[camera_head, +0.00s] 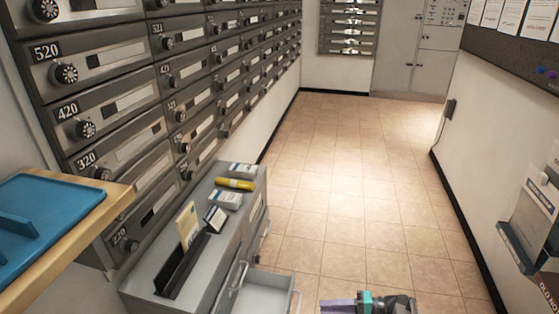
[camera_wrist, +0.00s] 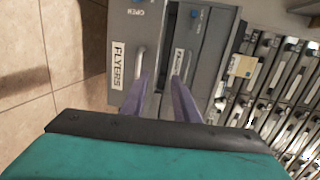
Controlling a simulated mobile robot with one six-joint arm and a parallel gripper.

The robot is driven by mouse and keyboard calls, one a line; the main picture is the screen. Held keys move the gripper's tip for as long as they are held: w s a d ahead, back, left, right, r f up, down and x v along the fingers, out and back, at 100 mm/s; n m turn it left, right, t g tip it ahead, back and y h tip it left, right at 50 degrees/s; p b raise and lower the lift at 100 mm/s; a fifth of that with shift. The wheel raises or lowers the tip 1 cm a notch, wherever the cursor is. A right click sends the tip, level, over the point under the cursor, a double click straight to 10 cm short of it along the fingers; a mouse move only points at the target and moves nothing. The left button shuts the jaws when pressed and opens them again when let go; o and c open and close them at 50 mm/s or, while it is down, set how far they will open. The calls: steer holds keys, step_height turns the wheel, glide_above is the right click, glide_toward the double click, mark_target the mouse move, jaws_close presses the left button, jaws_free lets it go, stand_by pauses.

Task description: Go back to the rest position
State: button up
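My gripper (camera_head: 325,305) is at the bottom edge of the head view, to the right of an open drawer (camera_head: 262,297); only part of it shows. In the wrist view, its two purple fingers (camera_wrist: 160,85) stand apart with nothing held between them. Beyond the fingertips is a grey drawer front labelled "FLYERS" (camera_wrist: 118,65) with a curved handle (camera_wrist: 140,58). Whether a fingertip touches this handle is hard to tell. A second labelled front with a handle lies beside it.
A grey cabinet (camera_head: 143,290) carries a yellow roll (camera_head: 235,184), small boxes and a black holder. Numbered mailboxes (camera_head: 110,105) line the left wall. A blue tray (camera_head: 60,205) sits on a wooden ledge. Wall holders (camera_head: 535,215) are at right. The tiled floor (camera_head: 345,180) ahead is clear.

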steer(key=s+a+r+n+g+h+p, duration=0.2)
steer(key=s+a+r+g+h+p, duration=0.15)
steer(key=s+a+r+p, duration=0.45)
steer(key=s+a+r+n+g+h+p, duration=0.15)
steer(key=s+a+r+g+p, duration=0.3)
steer(key=s+p, duration=0.55)
steer(key=s+d+r+g+h+p, duration=0.1)
steer(key=s+d+r+h+p, duration=0.1)
steer(key=s+d+h+p, duration=0.35)
steer(key=s+d+f+m+t+h+p, duration=0.1)
steer(key=s+d+f+h+p, duration=0.1)
steer(key=d+h, duration=0.3)
steer(key=shift+s+d+m+p, duration=0.3)
steer(key=shift+d+m+p, duration=0.1)
steer(key=shift+d, duration=0.3)
steer(key=shift+a, duration=0.15)
